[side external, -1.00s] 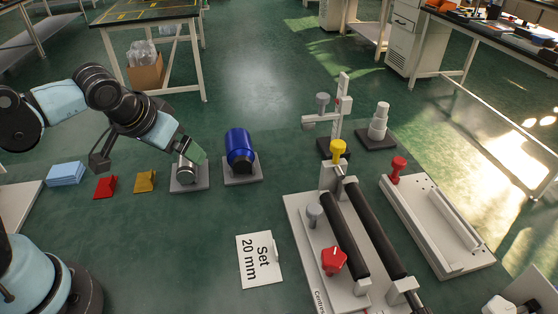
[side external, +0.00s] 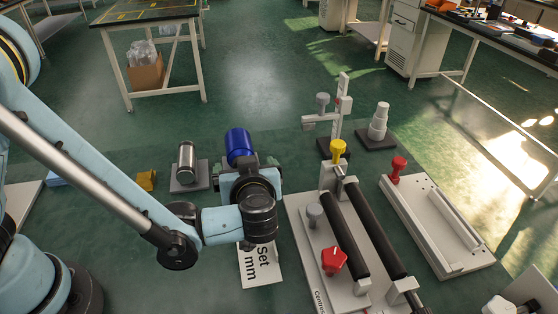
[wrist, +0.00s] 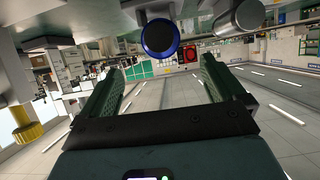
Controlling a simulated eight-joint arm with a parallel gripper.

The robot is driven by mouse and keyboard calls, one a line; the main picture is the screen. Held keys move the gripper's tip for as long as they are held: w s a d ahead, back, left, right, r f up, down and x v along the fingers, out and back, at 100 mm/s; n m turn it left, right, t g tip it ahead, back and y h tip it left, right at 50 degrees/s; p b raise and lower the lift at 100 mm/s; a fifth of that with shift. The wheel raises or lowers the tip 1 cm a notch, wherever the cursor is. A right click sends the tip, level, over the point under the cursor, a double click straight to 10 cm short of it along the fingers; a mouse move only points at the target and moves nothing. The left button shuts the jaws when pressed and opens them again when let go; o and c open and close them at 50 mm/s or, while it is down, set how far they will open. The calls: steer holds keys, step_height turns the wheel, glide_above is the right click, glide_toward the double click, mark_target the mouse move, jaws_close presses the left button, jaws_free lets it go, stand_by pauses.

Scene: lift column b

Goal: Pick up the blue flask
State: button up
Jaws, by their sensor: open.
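The blue flask (side external: 238,143) lies on a grey stand in the side view, its lower part hidden behind my wrist. In the wrist view the flask (wrist: 159,38) shows end-on as a dark blue round face, upper centre. My gripper (wrist: 162,72) is open and empty, its two green fingers apart. The flask appears above the gap between the fingertips in the picture, lined up sideways with it and not gripped.
A silver cylinder (side external: 187,160) on its own stand is left of the flask; it shows upper right in the wrist view (wrist: 238,18). A fixture with black rails (side external: 370,225) and a yellow knob (side external: 338,147) stands right. A "Set" card (side external: 262,270) lies in front.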

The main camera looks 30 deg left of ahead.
mark_target(241, 154)
steer(key=x, duration=1.2)
steer(key=shift+s+a, duration=0.1)
steer(key=shift+r, duration=0.1)
steer(key=shift+c, duration=0.4)
steer(key=c, duration=1.1)
steer(key=shift+c, duration=0.2)
steer(key=shift+r, duration=0.15)
